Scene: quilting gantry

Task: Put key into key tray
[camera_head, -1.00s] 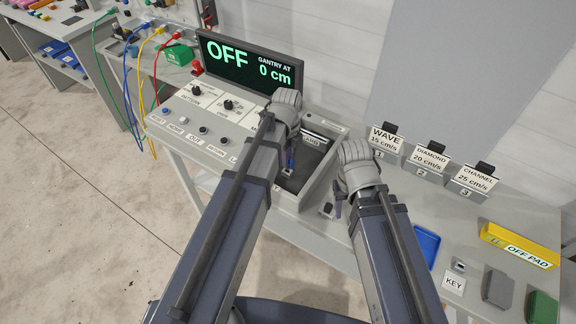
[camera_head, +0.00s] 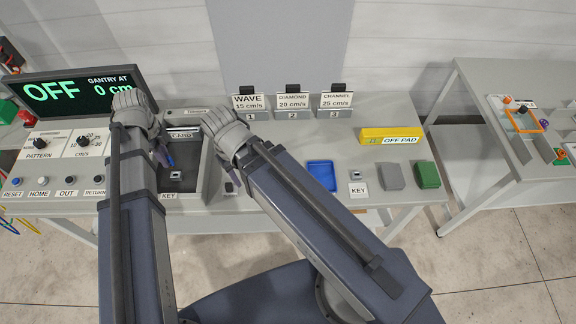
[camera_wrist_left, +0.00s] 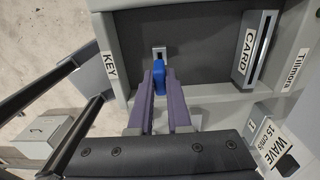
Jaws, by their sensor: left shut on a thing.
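My left gripper (camera_head: 164,158) is over the dark recessed bay of the console. In the left wrist view its purple fingers (camera_wrist_left: 160,95) are shut on a blue-headed key (camera_wrist_left: 159,77). The key's tip points at a small metal lock plate (camera_wrist_left: 159,51) beside the KEY label (camera_wrist_left: 108,65); I cannot tell whether it is in the slot. The lock plate also shows in the head view (camera_head: 176,174). A shallow blue tray (camera_head: 321,176) lies empty on the table to the right. My right gripper (camera_head: 232,170) hangs just right of the bay; its finger opening is unclear.
A second KEY label (camera_head: 358,190) and a small metal block (camera_head: 356,174) sit right of the blue tray. Grey (camera_head: 391,177) and green (camera_head: 428,175) pads and a yellow OFF PAD box (camera_head: 391,136) are farther right.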

